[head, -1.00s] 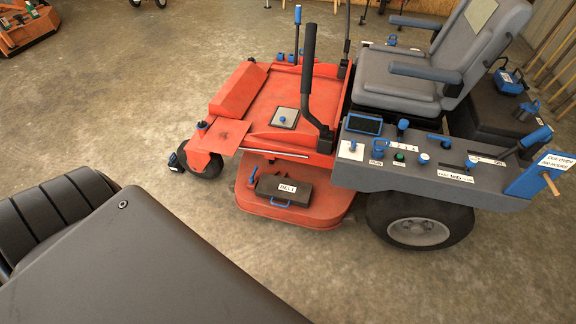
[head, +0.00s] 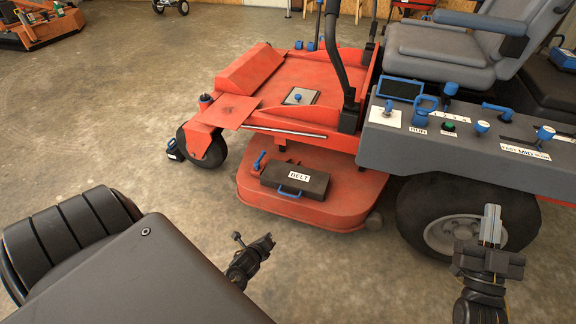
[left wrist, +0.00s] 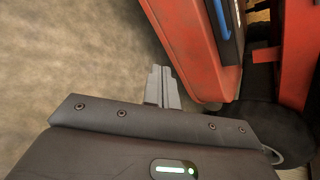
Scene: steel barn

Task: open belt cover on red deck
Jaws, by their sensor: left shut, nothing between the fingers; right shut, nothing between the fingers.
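The belt cover (head: 312,182) is a dark grey box with a white BELT label and a blue handle (head: 290,191) on its front. It lies closed on the red deck (head: 345,205) of the mower. A small blue lever (head: 259,161) stands at its left. The left wrist view shows the edge of the red deck (left wrist: 200,55) and part of a blue handle (left wrist: 221,18). My left gripper (head: 266,242) is below and in front of the deck, apart from it; its shut, empty fingers show in the left wrist view (left wrist: 162,80). My right gripper (head: 491,225) is shut and empty before the rear wheel.
The large rear wheel (head: 455,220) and the grey control panel (head: 440,140) stand right of the deck. A small front wheel (head: 203,148) is at its left. The concrete floor (head: 110,130) is bare to the left. An orange machine (head: 40,25) stands far back left.

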